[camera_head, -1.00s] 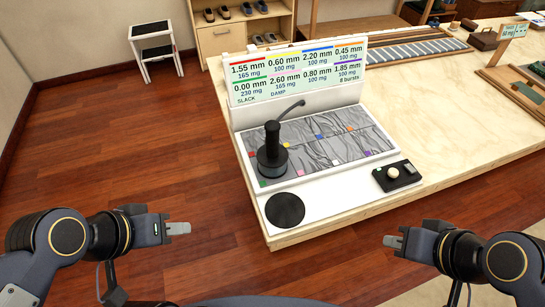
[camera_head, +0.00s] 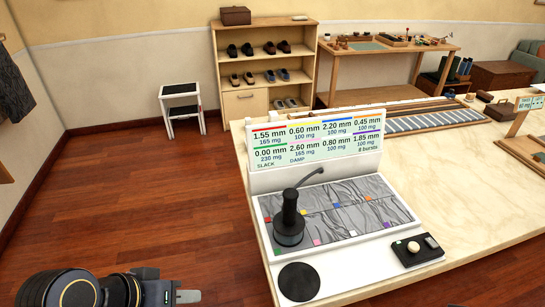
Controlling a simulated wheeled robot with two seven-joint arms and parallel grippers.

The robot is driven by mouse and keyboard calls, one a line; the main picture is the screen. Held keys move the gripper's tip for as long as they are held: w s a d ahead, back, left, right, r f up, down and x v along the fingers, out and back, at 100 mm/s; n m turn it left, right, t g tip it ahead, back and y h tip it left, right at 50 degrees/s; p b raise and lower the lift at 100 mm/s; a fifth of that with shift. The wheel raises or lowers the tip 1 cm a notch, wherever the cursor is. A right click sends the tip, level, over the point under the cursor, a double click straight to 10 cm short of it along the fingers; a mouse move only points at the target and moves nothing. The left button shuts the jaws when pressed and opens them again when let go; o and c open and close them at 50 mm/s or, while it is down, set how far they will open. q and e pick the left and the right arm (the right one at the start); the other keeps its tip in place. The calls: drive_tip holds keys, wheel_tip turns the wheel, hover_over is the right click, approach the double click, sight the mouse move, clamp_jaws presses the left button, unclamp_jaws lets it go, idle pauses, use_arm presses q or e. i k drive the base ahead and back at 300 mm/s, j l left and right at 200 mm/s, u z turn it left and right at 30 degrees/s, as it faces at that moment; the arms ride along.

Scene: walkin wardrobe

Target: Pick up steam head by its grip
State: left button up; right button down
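The steam head (camera_head: 289,227) is dark, with a round base and an upright grip, and a grey hose runs from its top. It stands on the left part of the grey wrinkled cloth panel (camera_head: 345,207), which has small coloured squares. My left gripper (camera_head: 190,296) is at the bottom left over the floor, well apart from the steam head. Its fingertips are seen side-on, so the gap between them cannot be made out. My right gripper is out of the picture.
A label board (camera_head: 318,141) stands behind the panel. A black round pad (camera_head: 298,282) lies in front, and a black control box (camera_head: 417,251) sits to the right. A step stool (camera_head: 182,108) and shoe shelf (camera_head: 265,70) stand behind.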

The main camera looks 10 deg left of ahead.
sight(288, 224)
drive_tip(key=j+z, duration=0.15)
drive_tip(key=j, duration=0.45)
drive_tip(key=j+z, duration=0.2)
drive_tip(key=j, duration=0.4)
drive_tip(key=k+j+z, duration=0.15)
drive_tip(key=j, duration=0.4)
